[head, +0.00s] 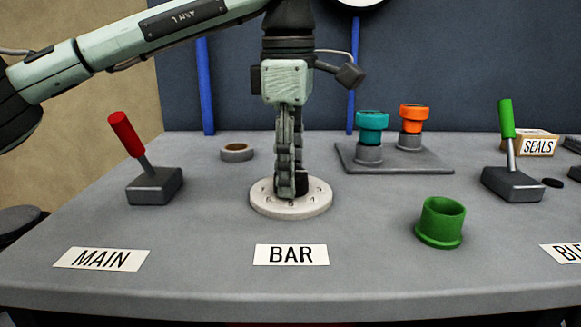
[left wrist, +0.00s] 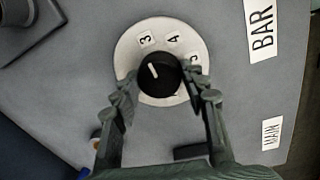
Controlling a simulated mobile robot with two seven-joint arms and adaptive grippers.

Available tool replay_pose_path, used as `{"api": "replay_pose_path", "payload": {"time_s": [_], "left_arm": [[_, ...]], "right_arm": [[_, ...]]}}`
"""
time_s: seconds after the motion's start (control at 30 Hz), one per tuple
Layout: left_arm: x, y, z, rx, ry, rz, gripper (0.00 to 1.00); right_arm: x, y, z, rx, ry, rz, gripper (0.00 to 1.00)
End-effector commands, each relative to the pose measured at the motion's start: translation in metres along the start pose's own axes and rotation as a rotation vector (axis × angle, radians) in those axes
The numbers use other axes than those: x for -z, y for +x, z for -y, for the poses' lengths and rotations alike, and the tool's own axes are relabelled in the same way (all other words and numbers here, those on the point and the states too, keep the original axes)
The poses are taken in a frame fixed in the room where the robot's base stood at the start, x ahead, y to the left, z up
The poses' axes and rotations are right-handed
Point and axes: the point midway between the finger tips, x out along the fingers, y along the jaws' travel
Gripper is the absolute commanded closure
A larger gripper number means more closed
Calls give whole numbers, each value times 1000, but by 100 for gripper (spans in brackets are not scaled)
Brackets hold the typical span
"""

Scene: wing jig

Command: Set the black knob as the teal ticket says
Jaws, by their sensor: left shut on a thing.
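The black knob (left wrist: 160,74) sits on a round white dial (left wrist: 128,52) with numbers on its face. In the left wrist view the knob's white pointer line slants up and left, roughly toward the 3; 4 and 5 also show, and other numbers are hidden. In the head view the dial (head: 262,208) lies behind the BAR label, and the knob (head: 318,189) is partly hidden by my fingers. My left gripper (head: 291,188) points straight down, shut on the knob with a finger on each side (left wrist: 162,83). I see no teal ticket. My right gripper is not in view.
A red-handled lever (head: 154,187) stands left of the dial, and a green-handled lever (head: 512,184) stands right. A green cup (head: 441,222) is front right. Teal (head: 372,121) and orange (head: 413,115) caps stand on a grey plate. A tape roll (head: 237,152) lies behind. The front edge is clear.

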Motion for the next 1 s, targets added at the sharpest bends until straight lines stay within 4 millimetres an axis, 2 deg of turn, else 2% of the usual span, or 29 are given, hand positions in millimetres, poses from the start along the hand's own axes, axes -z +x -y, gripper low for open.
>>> {"api": "replay_pose_path", "payload": {"time_s": [0.27,0.47,1.0], "left_arm": [[0,0,0,2,-23,-2,86],[0,0,0,3,-111,-8,86],[-1,0,0,3,-592,-38,86]], "right_arm": [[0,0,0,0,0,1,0],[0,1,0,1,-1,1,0],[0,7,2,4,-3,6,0]]}}
